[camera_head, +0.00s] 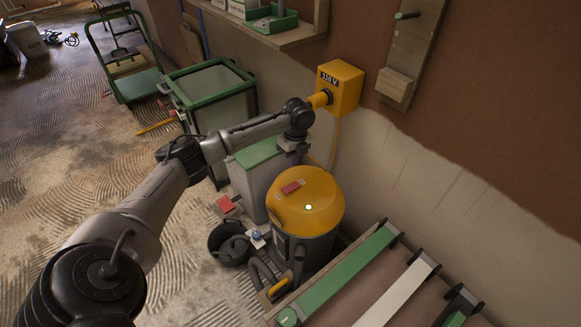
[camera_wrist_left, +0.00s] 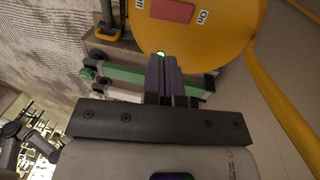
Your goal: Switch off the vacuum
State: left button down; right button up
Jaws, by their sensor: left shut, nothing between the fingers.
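The vacuum (camera_head: 320,193) is a dark drum with a yellow lid. A red switch (camera_head: 291,187) and a lit green lamp (camera_head: 308,208) are on the lid. In the left wrist view the yellow lid (camera_wrist_left: 225,45) fills the top, with the red switch (camera_wrist_left: 172,10) between two labels, one reading "On". Which way the switch is tipped I cannot tell. My left gripper (camera_head: 289,166) is above the lid's far side, near the switch. Its fingers (camera_wrist_left: 165,62) are shut and empty, and partly overlap the lamp in the wrist view. My right gripper is not in view.
A yellow 110 V box (camera_head: 340,88) is on the wall behind the vacuum, with a yellow cable running down. A grey bin with a green top (camera_head: 258,153) stands close behind-left. A black bucket (camera_head: 226,245) and a rack of boards (camera_head: 345,272) flank the vacuum.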

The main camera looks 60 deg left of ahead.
aim_at(287, 189)
pick_arm(q)
jog(key=f+b, duration=0.1)
jog(key=f, duration=0.2)
jog(key=s+f+b, duration=0.1)
jog(key=f, duration=0.3)
jog(key=f+b, duration=0.1)
jog(key=f, duration=0.2)
jog(key=shift+s+d+f+b, duration=0.1)
jog(key=shift+s+f+b, duration=0.15)
jog(key=shift+b, duration=0.05)
jog(key=shift+s+f+b, duration=0.15)
jog(key=shift+f+b, duration=0.15)
jog(key=shift+f, duration=0.6)
